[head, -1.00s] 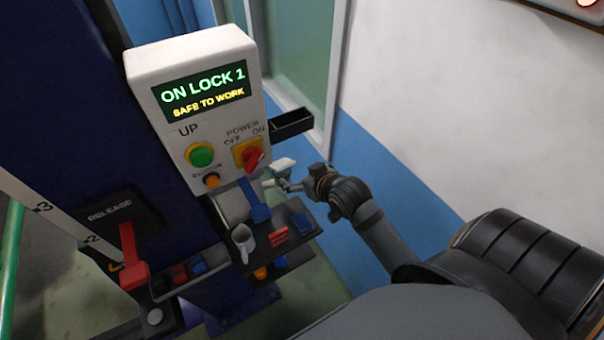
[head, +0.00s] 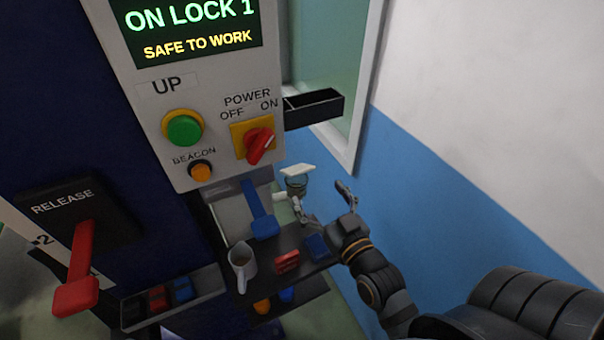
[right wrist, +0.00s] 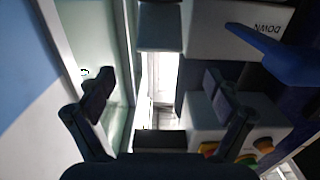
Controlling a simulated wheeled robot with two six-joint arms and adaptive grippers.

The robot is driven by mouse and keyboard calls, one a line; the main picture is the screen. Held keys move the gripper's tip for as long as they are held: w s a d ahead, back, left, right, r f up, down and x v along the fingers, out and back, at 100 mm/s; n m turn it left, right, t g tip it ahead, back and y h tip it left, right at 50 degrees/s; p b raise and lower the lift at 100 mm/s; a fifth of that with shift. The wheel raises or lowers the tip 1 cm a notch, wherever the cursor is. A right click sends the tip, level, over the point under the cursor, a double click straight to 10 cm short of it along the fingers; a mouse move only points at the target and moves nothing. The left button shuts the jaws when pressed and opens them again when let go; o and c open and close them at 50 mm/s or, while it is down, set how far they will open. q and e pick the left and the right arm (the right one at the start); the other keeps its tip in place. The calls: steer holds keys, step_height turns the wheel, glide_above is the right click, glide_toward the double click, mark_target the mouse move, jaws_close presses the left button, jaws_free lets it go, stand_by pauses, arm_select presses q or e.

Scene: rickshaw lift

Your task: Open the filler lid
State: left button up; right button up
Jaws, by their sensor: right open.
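The white filler lid (head: 298,170) is a flat pale plate at the top of a small greenish, see-through filler cup (head: 297,187), right of the control box. I cannot tell whether the lid is fully seated on the cup. My right gripper (head: 320,196) is open and empty, just right of and below the cup. Its left finger is close to the cup; contact is unclear. In the right wrist view the two fingers (right wrist: 158,88) are spread wide with nothing between them. The lid is not clearly visible there. My left gripper is out of view.
The control box (head: 225,85) with buttons and a red switch stands left of the lid. A black tray (head: 315,108) juts out above. The blue wall is at right.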

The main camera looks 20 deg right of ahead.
mark_target(302, 169)
steer(key=w+p, duration=0.2)
steer(key=w, duration=0.5)
steer(key=shift+w, duration=0.7)
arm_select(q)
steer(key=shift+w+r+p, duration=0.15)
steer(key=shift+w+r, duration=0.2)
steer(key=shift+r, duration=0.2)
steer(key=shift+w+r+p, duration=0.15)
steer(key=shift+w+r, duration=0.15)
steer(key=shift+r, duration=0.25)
arm_select(e)
steer(key=shift+w+a+f, duration=0.1)
steer(key=shift+w+f, duration=0.05)
steer(key=shift+w, duration=0.2)
